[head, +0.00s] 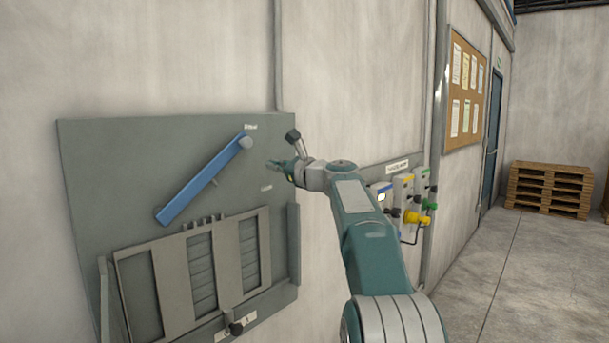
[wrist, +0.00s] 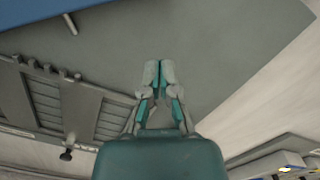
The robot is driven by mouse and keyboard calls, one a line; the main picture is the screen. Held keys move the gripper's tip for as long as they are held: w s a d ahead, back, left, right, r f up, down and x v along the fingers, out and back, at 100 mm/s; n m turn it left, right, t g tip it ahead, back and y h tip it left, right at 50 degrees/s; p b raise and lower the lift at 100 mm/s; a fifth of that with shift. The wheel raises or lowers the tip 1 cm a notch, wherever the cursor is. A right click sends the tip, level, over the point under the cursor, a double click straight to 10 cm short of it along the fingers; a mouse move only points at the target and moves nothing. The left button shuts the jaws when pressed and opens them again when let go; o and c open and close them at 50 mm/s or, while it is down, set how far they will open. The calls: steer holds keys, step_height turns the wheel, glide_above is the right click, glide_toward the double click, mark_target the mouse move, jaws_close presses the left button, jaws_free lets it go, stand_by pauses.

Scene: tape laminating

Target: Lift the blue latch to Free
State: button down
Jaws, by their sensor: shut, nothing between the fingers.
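The blue latch (head: 200,182) is a long bar on the grey wall panel (head: 90,160). In the head view it slants from a round pivot at its upper right down to a free end at the lower left. A label sits just above the pivot, too small to read surely. My gripper (head: 273,166) is right of the latch and below the pivot, near the panel's right edge, apart from the bar. In the wrist view my gripper (wrist: 159,66) is shut and empty, pointing along the panel. Part of the blue latch (wrist: 30,12) shows at the top left there.
A slatted grey frame (head: 170,250) is on the panel below the latch, with a dark knob (head: 236,328) under it. Colored devices (head: 405,200) hang on the wall to the right. Pallets (head: 549,187) and a corkboard (head: 467,92) are farther off.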

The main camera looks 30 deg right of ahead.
steer(key=a+r+v, duration=0.1)
steer(key=v, duration=0.7)
steer(key=s+a+f+n+g+h, duration=0.1)
steer(key=s+a+f+n+g, duration=0.3)
steer(key=s+a+f+n, duration=0.5)
steer(key=s+a+f+n+g+h, duration=0.1)
steer(key=s+a+f+n+g, duration=0.3)
steer(key=s+a+f, duration=0.55)
steer(key=s+a+f+n+g+h, duration=0.1)
steer(key=s+f+n+g+h, duration=0.1)
steer(key=s+f+n, duration=0.4)
steer(key=s+a+f+n+g+h, duration=0.1)
steer(key=s+f+n+h, duration=0.2)
steer(key=s+f+n, duration=0.4)
steer(key=s, duration=0.5)
steer(key=shift+a+g, duration=0.4)
